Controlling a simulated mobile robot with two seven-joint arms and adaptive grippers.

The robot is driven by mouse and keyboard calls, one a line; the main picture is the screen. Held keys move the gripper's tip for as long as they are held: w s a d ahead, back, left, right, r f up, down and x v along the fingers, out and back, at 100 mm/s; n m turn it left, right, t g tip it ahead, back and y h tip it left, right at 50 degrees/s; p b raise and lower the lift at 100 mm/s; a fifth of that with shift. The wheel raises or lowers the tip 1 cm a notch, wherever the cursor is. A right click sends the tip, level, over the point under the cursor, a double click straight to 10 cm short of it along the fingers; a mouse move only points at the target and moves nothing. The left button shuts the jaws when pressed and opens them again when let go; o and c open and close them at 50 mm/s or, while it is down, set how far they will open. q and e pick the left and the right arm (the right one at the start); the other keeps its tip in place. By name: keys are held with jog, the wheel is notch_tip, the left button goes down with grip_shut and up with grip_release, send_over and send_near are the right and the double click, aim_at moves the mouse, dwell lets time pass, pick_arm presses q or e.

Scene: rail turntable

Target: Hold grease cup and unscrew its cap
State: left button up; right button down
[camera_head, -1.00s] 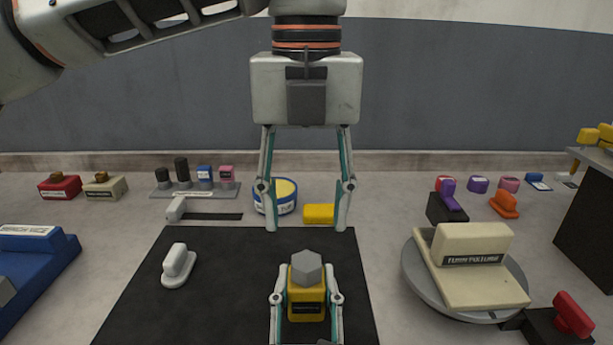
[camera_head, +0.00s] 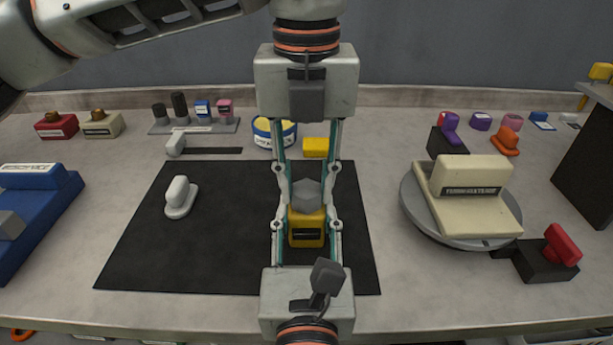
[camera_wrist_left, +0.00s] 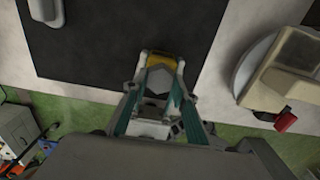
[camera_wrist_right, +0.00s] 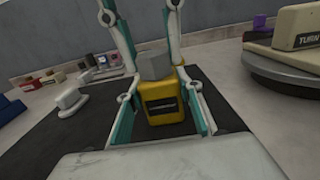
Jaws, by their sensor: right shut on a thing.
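The grease cup (camera_head: 306,233) is a yellow block with a dark label, standing upright over the black mat. Its grey faceted cap (camera_head: 307,194) sits on top. My right gripper (camera_head: 306,225) comes in from the front and is shut on the yellow body, one finger on each side. My left gripper (camera_head: 307,188) reaches down from above with one finger on each side of the cap. A narrow gap seems to show between its fingers and the cap in the right wrist view (camera_wrist_right: 155,66), so it looks open.
A white handled piece (camera_head: 179,197) lies on the black mat (camera_head: 140,262). A turntable (camera_head: 412,205) with a cream block stands right, a blue fixture (camera_head: 45,205) left. A round tin (camera_head: 262,140) and a yellow block (camera_head: 315,147) lie behind the mat.

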pick_arm(q)
jog(key=shift+c, duration=1.2)
jog(key=n, duration=0.6)
jog(key=n, duration=0.4)
jog(key=shift+n, duration=1)
jog(key=shift+n, duration=1.1)
jog(key=n, duration=0.3)
jog(key=shift+f+n, duration=0.1)
jog(key=shift+n, duration=0.3)
